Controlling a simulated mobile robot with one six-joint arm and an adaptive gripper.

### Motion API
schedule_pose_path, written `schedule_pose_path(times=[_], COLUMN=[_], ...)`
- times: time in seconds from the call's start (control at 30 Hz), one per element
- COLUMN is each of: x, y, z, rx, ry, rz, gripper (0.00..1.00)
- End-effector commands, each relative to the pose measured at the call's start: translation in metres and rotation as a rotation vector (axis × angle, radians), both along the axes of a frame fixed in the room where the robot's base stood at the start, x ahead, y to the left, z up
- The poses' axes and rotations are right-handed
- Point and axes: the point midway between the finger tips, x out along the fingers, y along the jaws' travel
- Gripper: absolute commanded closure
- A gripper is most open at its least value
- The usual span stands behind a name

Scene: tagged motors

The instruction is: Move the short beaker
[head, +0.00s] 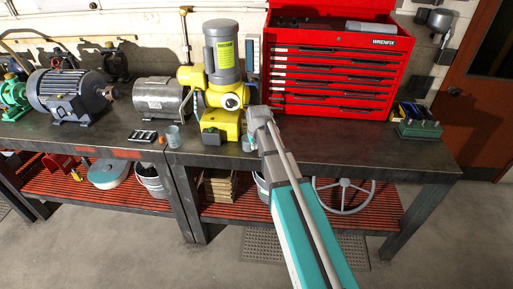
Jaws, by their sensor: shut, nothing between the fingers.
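A small clear glass beaker (173,136) stands upright on the bench, left of the yellow machine and beside a small orange item. A second small clear vessel (248,143) stands at the front of the bench, right of the yellow machine and close to the grey joint of my arm. I cannot tell from this view which of the two is shorter. My arm reaches up from the bottom edge over the bench front. My gripper's fingers do not show in this view.
The yellow and grey machine (221,80) stands mid-bench. A dark tray (143,138) lies near the front edge. The bench front on the right (350,145) is clear.

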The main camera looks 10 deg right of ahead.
Motion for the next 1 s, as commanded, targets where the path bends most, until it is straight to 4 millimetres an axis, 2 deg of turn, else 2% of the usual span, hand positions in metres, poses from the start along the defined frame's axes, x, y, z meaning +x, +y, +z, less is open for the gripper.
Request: schedule_pose_path(times=[1.0], x=[0.023], y=[0.003], z=[-0.078], rx=[0.0], ry=[0.0], rz=[0.001], gripper=[1.0])
